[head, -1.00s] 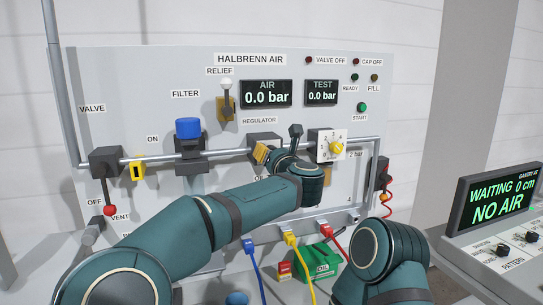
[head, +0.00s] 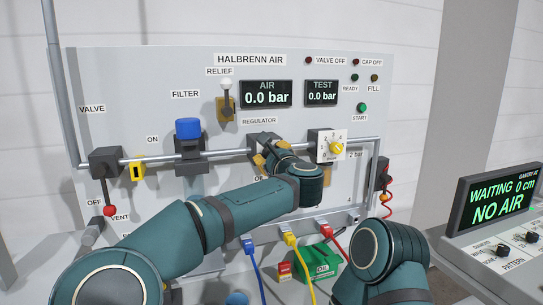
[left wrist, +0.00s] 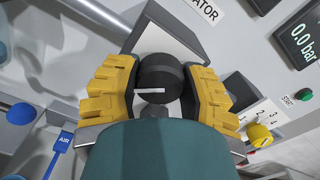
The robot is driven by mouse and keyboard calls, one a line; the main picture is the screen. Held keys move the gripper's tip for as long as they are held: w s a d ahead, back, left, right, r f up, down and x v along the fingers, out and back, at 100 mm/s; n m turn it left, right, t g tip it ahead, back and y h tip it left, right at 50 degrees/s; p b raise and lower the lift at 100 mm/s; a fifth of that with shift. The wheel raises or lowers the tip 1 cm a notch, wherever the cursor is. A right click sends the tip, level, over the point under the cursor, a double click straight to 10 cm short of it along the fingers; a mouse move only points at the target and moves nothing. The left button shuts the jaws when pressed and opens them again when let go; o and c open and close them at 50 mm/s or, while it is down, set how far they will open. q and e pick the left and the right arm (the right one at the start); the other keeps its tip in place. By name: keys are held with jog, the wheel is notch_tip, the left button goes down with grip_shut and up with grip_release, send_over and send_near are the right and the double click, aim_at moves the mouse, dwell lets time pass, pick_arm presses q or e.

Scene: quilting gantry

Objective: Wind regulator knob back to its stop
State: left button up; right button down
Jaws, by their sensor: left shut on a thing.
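The regulator knob (left wrist: 160,72) is black and round, with a short white mark on its face that lies nearly level in the left wrist view. It sits on the grey regulator block (left wrist: 170,33), which also shows in the head view (head: 262,138) under the REGULATOR label. My left gripper (left wrist: 158,86) is shut on the knob, with one yellow finger pad on each side. In the head view my left gripper (head: 270,154) and wrist hide the knob. The AIR display (head: 266,93) reads 0.0 bar. My right gripper is out of view; only part of its arm shows.
A pipe (head: 225,153) crosses the panel. Left of the regulator are the blue-topped filter (head: 188,130) and red-tipped valve lever (head: 109,209). A white dial with a yellow knob (head: 337,147) is close on the right. Coloured hoses and a green oil box (head: 320,263) are below.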

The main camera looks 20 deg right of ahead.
pick_arm(q)
jog(key=shift+a+r+n, duration=0.15)
jog(key=shift+r+n, duration=0.1)
jog(key=shift+n, duration=0.45)
jog(key=o, duration=1.2)
jog(key=shift+w, duration=0.1)
jog(key=shift+f, duration=0.15)
jog(key=shift+s, duration=0.2)
jog(key=s, duration=1.1)
jog(key=shift+s+d, duration=0.3)
jog(key=shift+s, duration=0.05)
